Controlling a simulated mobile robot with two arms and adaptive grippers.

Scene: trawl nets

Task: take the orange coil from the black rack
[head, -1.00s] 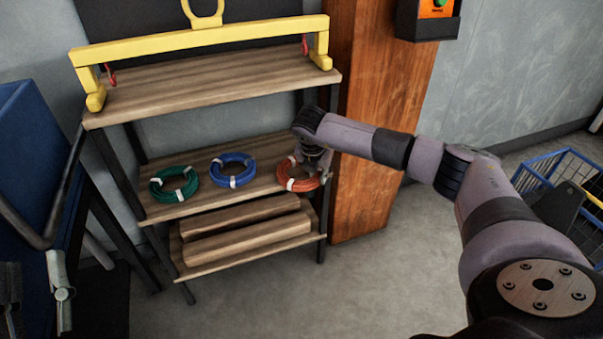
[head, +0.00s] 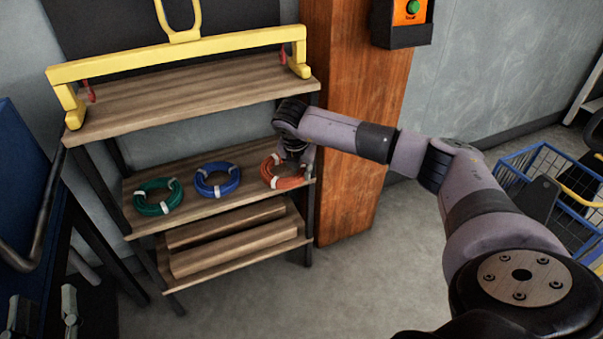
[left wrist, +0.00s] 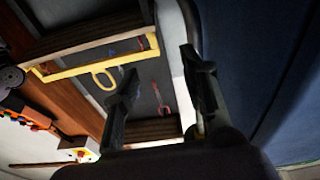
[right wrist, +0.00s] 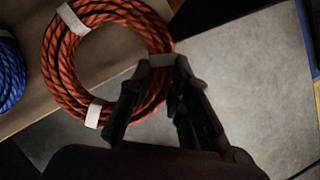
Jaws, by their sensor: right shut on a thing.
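The orange coil (head: 268,173) is at the right end of the middle shelf of the black rack (head: 309,225). In the right wrist view the coil (right wrist: 57,68) fills the upper left, with white bands on it. My right gripper (head: 297,160) reaches in from the right at the coil's right side. In the right wrist view its fingertips (right wrist: 165,66) are shut on the coil's edge. Whether the coil touches the shelf is unclear. My left gripper (head: 44,308) is empty and low at the left, its fingers apart in the left wrist view (left wrist: 160,72).
A blue coil (head: 217,191) and a green coil (head: 158,209) lie left on the same shelf. A yellow lifting beam (head: 180,52) rests on the top shelf, wooden beams (head: 235,250) on the bottom one. A wooden post (head: 350,200) stands right of the rack. A blue wire basket (head: 530,165) is farther right.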

